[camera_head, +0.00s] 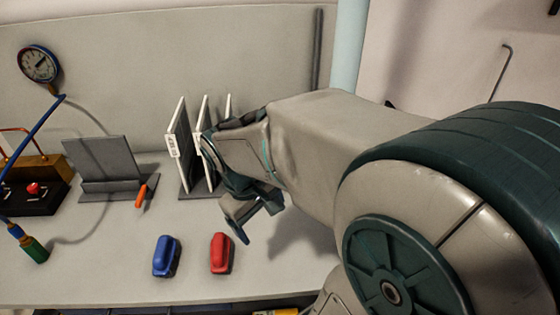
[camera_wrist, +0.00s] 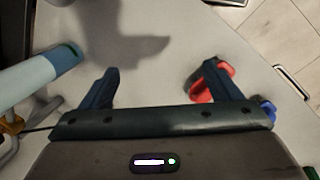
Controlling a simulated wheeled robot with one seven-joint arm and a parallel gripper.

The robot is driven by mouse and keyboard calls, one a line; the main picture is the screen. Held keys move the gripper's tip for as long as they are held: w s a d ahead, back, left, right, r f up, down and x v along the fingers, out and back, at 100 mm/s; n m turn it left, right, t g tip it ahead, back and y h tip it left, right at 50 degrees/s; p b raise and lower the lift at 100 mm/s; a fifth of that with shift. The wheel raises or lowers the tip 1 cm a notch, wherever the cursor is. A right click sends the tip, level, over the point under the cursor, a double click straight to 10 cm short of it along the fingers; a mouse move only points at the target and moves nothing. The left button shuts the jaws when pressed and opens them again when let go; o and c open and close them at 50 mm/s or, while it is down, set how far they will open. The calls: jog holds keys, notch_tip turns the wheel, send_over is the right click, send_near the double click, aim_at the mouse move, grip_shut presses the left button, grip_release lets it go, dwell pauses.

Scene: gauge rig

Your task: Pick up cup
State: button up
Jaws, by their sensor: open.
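I cannot make out a cup in either view. My gripper (camera_head: 257,216) is above the bench, in front of the rack of upright panels. In the wrist view my gripper (camera_wrist: 160,72) has its two dark fingers spread wide, with only bare grey surface and a shadow between them. A red block-like object (camera_head: 221,252) lies on the bench below and in front of the gripper. It also shows partly behind the right finger in the wrist view (camera_wrist: 200,92). A blue object of similar shape (camera_head: 166,256) lies to its left.
A rack of upright panels (camera_head: 186,150) stands behind the gripper. A dark grey stand (camera_head: 103,160), an orange-handled tool (camera_head: 141,195) and a pressure gauge (camera_head: 39,64) are at left. A pale blue pole (camera_head: 347,50) rises at the back. The bench front is mostly clear.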

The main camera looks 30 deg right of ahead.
jog(key=w+d+f+n+g+h+b, duration=0.1)
jog(key=w+d+f+n+g+h, duration=0.2)
jog(key=d, duration=0.4)
jog(key=w+d+f+n+g+h+b, duration=0.1)
jog(key=w+d+n+g+h, duration=0.25)
jog(key=d+h, duration=0.35)
jog(key=w+d+f+n+g+h+b, duration=0.25)
jog(key=w+d+n, duration=0.2)
jog(key=d, duration=0.35)
jog(key=shift+m+h, duration=0.4)
jog(key=shift+h, duration=0.05)
notch_tip(320, 180, down, 7)
jog(key=shift+d+f, duration=0.15)
jog(key=shift+s+d+f+p, duration=0.2)
jog(key=shift+s+d, duration=0.1)
jog(key=shift+d, duration=0.25)
jog(key=shift+s+d+f+p, duration=0.15)
jog(key=shift+s+d, duration=0.15)
jog(key=shift+d, duration=0.2)
jog(key=shift+t, duration=0.4)
jog(key=shift+x, duration=2.55)
jog(key=c, duration=1)
